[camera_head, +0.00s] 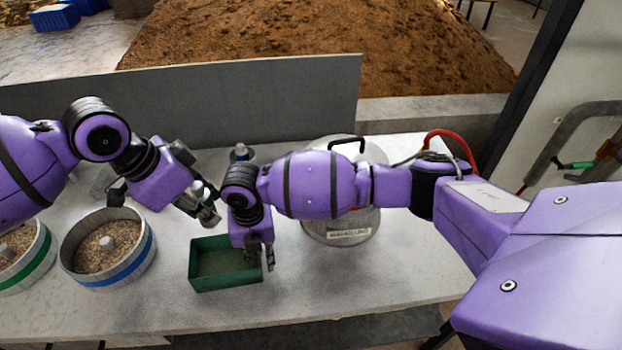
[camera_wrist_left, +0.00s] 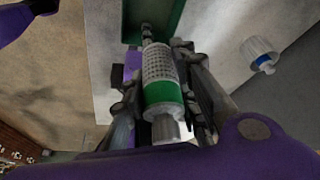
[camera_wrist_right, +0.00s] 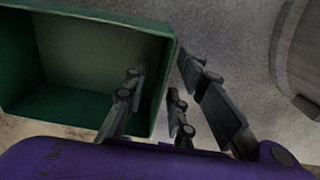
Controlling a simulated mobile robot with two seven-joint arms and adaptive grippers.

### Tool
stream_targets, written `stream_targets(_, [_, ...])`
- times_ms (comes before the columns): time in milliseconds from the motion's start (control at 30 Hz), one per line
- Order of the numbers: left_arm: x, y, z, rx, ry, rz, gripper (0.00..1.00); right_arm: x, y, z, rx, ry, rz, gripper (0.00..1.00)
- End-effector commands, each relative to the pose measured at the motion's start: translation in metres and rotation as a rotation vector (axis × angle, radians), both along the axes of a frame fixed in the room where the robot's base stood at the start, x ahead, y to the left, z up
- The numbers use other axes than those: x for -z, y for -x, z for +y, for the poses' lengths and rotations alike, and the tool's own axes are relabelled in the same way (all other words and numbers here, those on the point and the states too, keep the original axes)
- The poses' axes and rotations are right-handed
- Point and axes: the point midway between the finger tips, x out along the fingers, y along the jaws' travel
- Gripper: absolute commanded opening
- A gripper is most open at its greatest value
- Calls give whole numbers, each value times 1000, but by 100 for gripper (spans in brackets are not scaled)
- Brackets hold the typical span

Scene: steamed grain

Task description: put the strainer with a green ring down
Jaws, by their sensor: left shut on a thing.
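The strainer with a green ring (camera_wrist_left: 163,92) is a pale perforated cylinder with a green band and a grey knob end. My left gripper (camera_wrist_left: 168,62) is shut around it, and in the head view this gripper (camera_head: 207,212) is above the table, left of and behind the green box. The strainer is small and partly covered in the head view. My right gripper (camera_head: 268,262) is at the right wall of the green box (camera_head: 226,281). In the right wrist view its fingers (camera_wrist_right: 162,72) are apart, one inside the box and one outside.
A strainer with a blue ring (camera_wrist_left: 262,57) stands on the table. Round containers of grain with a blue band (camera_head: 127,266) and a green band (camera_head: 38,262) stand at the left. A large round container (camera_head: 340,236) is partly hidden behind my right arm. The table front (camera_head: 330,297) is clear.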

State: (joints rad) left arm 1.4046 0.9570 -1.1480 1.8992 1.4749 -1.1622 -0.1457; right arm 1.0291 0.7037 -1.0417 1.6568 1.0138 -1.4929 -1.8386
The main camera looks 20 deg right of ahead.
Motion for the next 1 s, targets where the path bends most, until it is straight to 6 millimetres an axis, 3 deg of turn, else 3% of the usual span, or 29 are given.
stream_targets(33, [-1,0,0,0,1,-1,0,-2,-2,1,-1,0,-4,22])
stream_targets(200, [-1,0,0,0,1,-1,0,-2,-2,1,-1,0,-4,0])
stream_targets(533, [0,0,0,0,1,-1,0,-3,-2,1,-1,0,-5,0])
stream_targets(667, [10,5,5,-8,-1,2,0,-3,-2,1,-1,0,-5,0])
stream_targets(867, [56,17,51,-109,-4,7,0,-3,-2,1,-1,0,-5,0])
stream_targets(1000, [90,22,101,-141,-4,7,0,-3,-2,1,-1,-1,-5,0])
